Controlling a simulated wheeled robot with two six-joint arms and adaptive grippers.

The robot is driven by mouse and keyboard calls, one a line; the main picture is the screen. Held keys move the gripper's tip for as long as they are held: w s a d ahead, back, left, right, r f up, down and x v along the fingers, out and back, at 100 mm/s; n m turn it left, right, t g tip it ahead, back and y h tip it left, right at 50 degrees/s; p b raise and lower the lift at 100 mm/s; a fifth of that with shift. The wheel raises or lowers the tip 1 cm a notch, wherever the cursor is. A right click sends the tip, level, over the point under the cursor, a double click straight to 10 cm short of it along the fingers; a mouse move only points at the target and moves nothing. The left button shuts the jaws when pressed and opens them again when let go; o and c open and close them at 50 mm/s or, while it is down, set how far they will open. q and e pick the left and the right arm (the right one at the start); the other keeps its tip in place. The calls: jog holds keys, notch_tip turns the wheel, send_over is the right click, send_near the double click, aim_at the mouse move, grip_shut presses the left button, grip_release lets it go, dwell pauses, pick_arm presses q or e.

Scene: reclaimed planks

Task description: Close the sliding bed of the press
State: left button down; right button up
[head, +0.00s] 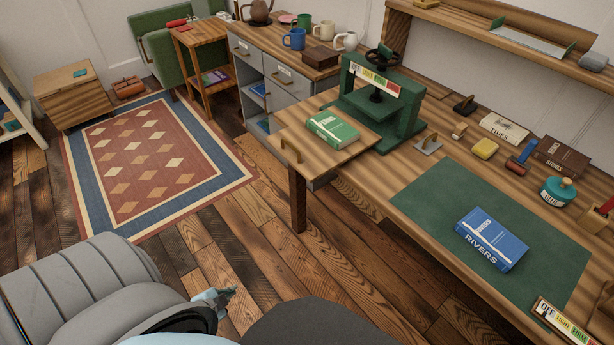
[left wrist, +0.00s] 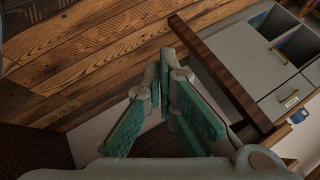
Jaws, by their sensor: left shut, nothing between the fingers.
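The press (head: 384,112) is a dark green frame with a black screw on the workbench. Its sliding bed (head: 352,153) is a wooden board pulled out to the left of the frame, with a wooden handle (head: 290,150) at its outer end. A green book (head: 332,129) lies flat on the bed. My left gripper (head: 230,291) is low at the bottom of the head view, over the floor and well apart from the bed. In the left wrist view its green fingers (left wrist: 165,68) are shut and empty. My right gripper is not in view.
A blue book (head: 492,238) lies on a green mat (head: 440,217) on the bench. Small tools and boxes line the back. A grey cabinet (head: 283,90) with mugs on top stands behind the bed. The plank floor (head: 215,235) left of the bench is clear.

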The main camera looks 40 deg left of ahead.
pick_arm(q)
jog(key=w+a+r+m+t+h+b, duration=0.1)
jog(key=w+a+r+m+t, duration=0.35)
jog(key=w+r, duration=0.4)
jog(key=w+d+r+m+t+h+b, duration=0.1)
jog(key=w+d+r+m+t+h, duration=0.25)
jog(key=r, duration=0.55)
jog(key=w+d+r+m+t+h+b, duration=0.1)
jog(key=w+d+r+m+h, duration=0.2)
jog(key=r+m, duration=0.5)
jog(key=w+d+b, duration=0.1)
jog(key=w+b, duration=0.1)
jog(key=w, duration=0.5)
jog(key=w+d+n+b, duration=0.1)
jog(key=w+d+b, duration=0.1)
jog(key=w, duration=0.4)
jog(key=shift+w+r+b, duration=0.3)
jog(key=shift+w+b, duration=0.1)
jog(key=shift+b, duration=0.45)
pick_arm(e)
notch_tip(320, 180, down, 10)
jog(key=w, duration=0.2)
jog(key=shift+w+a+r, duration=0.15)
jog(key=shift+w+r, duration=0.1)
pick_arm(q)
jog(key=shift+w, duration=0.1)
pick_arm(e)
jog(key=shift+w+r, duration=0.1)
